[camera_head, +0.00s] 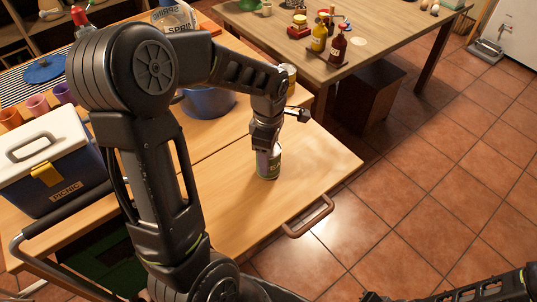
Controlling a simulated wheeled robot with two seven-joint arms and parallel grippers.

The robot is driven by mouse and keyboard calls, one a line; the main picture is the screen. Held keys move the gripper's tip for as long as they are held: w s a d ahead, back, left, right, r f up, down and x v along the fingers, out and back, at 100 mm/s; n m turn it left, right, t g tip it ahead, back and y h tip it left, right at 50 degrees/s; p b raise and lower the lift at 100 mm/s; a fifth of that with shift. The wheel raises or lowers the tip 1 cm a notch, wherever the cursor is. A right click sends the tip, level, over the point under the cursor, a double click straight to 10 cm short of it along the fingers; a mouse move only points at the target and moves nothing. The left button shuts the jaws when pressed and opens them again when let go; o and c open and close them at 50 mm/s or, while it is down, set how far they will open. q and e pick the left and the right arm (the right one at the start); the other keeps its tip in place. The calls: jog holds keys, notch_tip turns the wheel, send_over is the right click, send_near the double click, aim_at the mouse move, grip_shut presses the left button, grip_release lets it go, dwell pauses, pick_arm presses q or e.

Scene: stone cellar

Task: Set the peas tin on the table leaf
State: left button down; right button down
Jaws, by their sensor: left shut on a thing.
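The peas tin (269,166) is upright, a small can with a dark and green label. My left gripper (267,146) points down and is shut on its upper part. The tin is over the table leaf (308,184), the light wooden panel at the near right of the table. Its base seems at or very close to the wood; I cannot tell for sure whether it touches. Part of my right arm shows at the bottom right, but its gripper is not in view.
A blue and white cooler (50,170) and several cups stand at the left. A blue bowl (209,102) is behind my left arm. A handle (308,217) sticks out at the leaf's front edge. The leaf around the tin is clear. Another table (385,40) with bottles (337,45) stands behind.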

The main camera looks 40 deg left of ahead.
pick_arm(q)
jog(key=shift+f, duration=0.2)
jog(key=shift+f, duration=0.2)
jog(key=shift+c, duration=2)
grip_release()
jog(key=shift+r, duration=0.15)
jog(key=shift+r, duration=0.2)
notch_tip(320, 180, up, 12)
jog(key=shift+f+b, duration=0.1)
jog(key=shift+b, duration=0.4)
